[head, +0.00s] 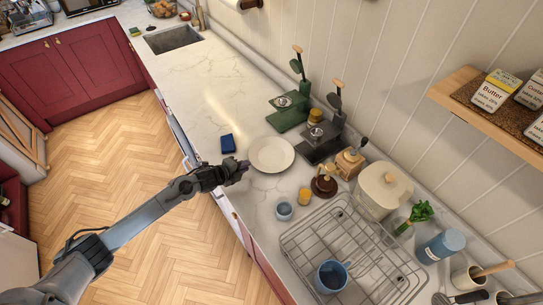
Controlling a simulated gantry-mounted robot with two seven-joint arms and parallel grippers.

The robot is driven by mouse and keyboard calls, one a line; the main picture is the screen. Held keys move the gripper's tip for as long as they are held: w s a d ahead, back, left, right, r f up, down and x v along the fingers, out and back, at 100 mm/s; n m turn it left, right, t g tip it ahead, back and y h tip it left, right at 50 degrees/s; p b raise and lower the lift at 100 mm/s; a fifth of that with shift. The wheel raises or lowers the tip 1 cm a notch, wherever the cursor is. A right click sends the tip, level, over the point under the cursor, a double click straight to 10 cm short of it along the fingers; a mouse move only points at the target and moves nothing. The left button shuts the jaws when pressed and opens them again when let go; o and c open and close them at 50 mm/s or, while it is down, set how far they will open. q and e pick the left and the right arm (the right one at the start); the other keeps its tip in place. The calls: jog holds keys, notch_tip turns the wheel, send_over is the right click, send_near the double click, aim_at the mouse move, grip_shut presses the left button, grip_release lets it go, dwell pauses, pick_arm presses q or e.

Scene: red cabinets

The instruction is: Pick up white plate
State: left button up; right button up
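The white plate (271,155) lies flat on the marble counter, right of the middle of the head view. My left gripper (243,167) comes in from the left and is at the plate's left edge. Whether it touches the rim is too small to tell. Its fingers are dark and small in the picture, and I cannot tell if they are open or shut. No lifting of the plate shows. My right gripper is not in view.
A blue sponge (227,143) lies left of the plate. A blue cup (285,210), a yellow cup (305,196) and a wire dish rack (350,255) are in front. The counter (205,80) toward the sink is clear.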

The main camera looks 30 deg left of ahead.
aim_at(253, 163)
pick_arm(q)
jog(key=shift+x, duration=2.4)
jog(key=shift+a, duration=0.1)
grip_shut()
